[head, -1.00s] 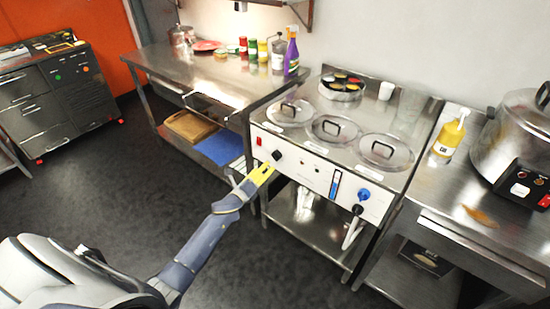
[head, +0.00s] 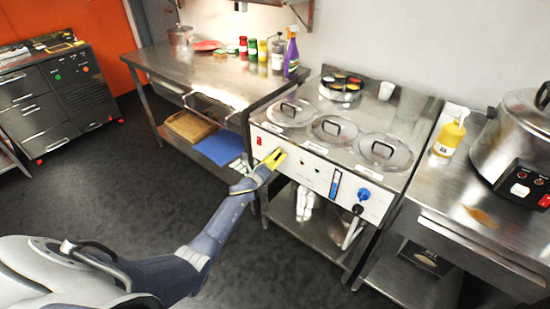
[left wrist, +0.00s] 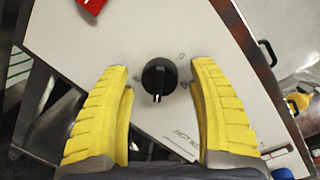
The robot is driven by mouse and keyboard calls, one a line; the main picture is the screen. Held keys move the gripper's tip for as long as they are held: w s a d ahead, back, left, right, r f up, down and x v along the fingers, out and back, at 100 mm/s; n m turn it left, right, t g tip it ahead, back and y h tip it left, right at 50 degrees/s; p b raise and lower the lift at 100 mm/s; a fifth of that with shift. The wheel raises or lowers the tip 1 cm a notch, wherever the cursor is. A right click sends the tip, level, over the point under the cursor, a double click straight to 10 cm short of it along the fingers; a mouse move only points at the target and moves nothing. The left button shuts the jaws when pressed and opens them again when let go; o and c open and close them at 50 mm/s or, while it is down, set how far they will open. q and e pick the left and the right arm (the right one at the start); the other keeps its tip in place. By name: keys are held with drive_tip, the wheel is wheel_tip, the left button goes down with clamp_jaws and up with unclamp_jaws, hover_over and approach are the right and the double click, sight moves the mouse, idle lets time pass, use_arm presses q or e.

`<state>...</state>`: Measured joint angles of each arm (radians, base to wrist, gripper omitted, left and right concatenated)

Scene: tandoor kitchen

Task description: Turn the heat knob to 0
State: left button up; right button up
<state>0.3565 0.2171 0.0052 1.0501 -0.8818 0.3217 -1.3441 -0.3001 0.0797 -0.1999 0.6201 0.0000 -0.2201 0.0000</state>
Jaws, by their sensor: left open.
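The black heat knob (left wrist: 159,77) sits on the white front panel in the left wrist view, with a pale pointer line toward the bottom of the picture and small marks around it. My left gripper (left wrist: 160,82) is open, its yellow fingers on either side of the knob, with a gap at each side. In the head view the left gripper (head: 279,156) is at the left part of the panel (head: 308,168) and hides the knob. My right gripper is not in view.
The panel also has a red switch (head: 259,141) and a blue knob (head: 363,194). Lidded pots (head: 333,128) are set in the top. A steel table (head: 205,75) stands left, another counter (head: 470,205) right. Open floor lies in front.

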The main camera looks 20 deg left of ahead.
use_arm(q)
clamp_jaws()
idle(0.5)
